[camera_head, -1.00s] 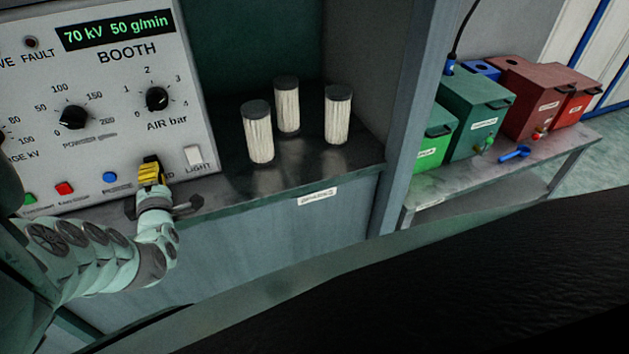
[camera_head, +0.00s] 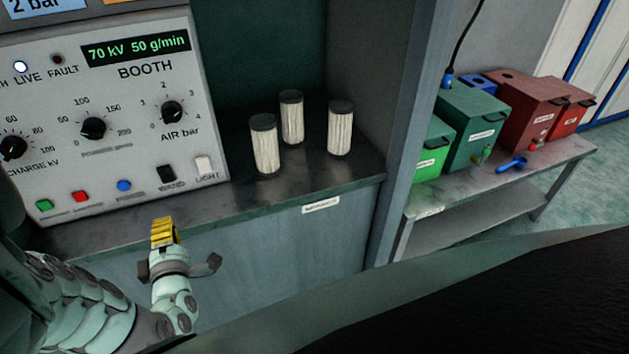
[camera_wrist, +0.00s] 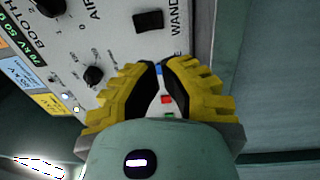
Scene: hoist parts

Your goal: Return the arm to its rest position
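My gripper (camera_head: 163,231) is in front of the cabinet's front face in the head view, below the ledge and the booth panel (camera_head: 60,125). My arm bends in from the lower left. The yellow fingers point up toward the panel and touch nothing that I can see. In the wrist view my gripper (camera_wrist: 160,68) has its fingertips almost together, with only a narrow gap and nothing held. Blue, red and green buttons show behind that gap. The black WAND switch (camera_head: 166,174) is in clear view above the gripper, and it also shows in the wrist view (camera_wrist: 148,21).
Three white filter cartridges with dark caps (camera_head: 265,145) stand on the dark ledge (camera_head: 345,176) right of the panel. A grey post (camera_head: 405,130) separates them from a side bench (camera_head: 535,170) with green and red boxes and a blue scoop (camera_head: 511,163). Floor shows at far right.

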